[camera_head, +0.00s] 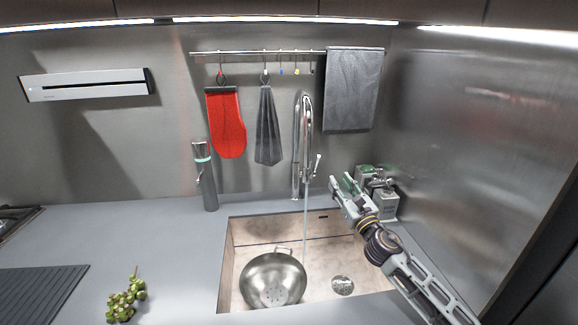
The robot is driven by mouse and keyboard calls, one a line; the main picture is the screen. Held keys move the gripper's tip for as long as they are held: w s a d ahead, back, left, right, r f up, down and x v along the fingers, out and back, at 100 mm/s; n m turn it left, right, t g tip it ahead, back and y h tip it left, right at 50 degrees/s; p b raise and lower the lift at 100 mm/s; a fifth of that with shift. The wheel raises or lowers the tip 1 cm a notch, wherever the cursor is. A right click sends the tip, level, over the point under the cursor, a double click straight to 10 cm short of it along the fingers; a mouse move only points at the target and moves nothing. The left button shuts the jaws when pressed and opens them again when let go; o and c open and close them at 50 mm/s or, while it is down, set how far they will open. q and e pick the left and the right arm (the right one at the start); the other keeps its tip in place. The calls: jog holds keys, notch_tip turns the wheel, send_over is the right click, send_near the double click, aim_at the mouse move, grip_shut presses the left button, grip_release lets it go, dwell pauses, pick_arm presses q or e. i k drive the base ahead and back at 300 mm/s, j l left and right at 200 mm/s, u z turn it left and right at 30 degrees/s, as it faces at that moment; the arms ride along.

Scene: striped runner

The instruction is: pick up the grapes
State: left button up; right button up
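A bunch of green grapes (124,306) lies on the grey countertop at the lower left, left of the sink. Its stem points up. My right gripper (344,187) reaches in from the lower right over the right side of the sink, far from the grapes. Its fingers overlap the items behind it, so I cannot tell if it is open or shut. My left gripper is not in view.
A sink (229,262) holds a metal colander (272,280) under a tall faucet (301,150). A dark ribbed mat (40,292) lies left of the grapes. The counter (150,245) around the grapes is clear.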

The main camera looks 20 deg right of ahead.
aim_at(118, 305)
jog(key=k+j, duration=0.15)
jog(key=k, duration=1.35)
